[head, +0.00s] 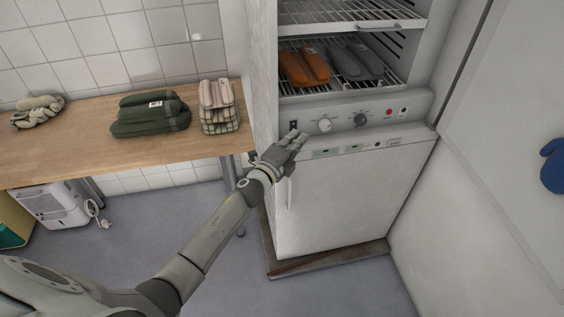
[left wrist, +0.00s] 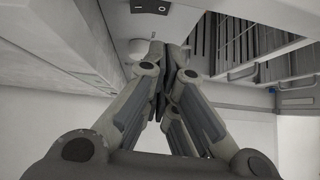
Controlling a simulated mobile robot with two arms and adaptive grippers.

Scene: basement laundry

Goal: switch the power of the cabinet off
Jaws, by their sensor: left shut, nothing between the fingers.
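The cabinet (head: 350,195) is a tall white unit with a closed lower door and an open wire-shelf section above. Its control panel (head: 343,108) carries a black rocker switch (head: 293,125) at the left end. The same rocker switch (left wrist: 150,6) shows at the top edge of the left wrist view, partly cut off, with white marks. My left gripper (head: 299,139) is shut and empty, just below and right of the switch in the head view. In the left wrist view its closed fingertips (left wrist: 162,47) point toward the panel; I cannot tell whether they touch it. My right gripper is not in view.
The panel also has a white knob (head: 325,124), a dark knob (head: 361,120) and a red light (head: 389,112). Orange and grey bundles (head: 304,67) lie on the cabinet shelf. A wooden table (head: 60,153) with folded textiles stands left. A wall closes the right side.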

